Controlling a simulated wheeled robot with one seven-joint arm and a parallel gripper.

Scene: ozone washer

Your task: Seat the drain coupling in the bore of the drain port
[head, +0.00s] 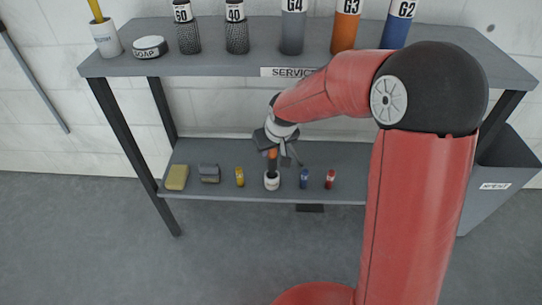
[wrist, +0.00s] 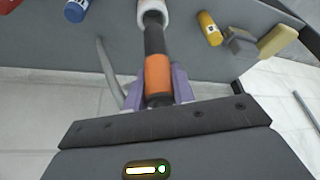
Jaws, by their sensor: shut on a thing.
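The drain coupling is a dark rod with an orange band, upright in the head view (head: 272,158) and large in the wrist view (wrist: 158,75). My gripper (head: 272,150) is shut on it; in the wrist view its purple fingertips (wrist: 160,92) grip around the orange part. The drain port looks to be the white round cup (head: 272,183) on the lower shelf, straight below the coupling; its white rim also shows in the wrist view (wrist: 144,8). The coupling's dark lower end meets the port's opening. How deep it sits in the bore is hidden.
On the lower shelf (head: 350,191), a yellow bottle (head: 240,177), grey block (head: 209,173) and yellow sponge (head: 177,177) stand left of the port; blue (head: 304,178) and red (head: 330,179) bottles stand right. The upper shelf (head: 220,66) overhangs, carrying several labelled containers.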

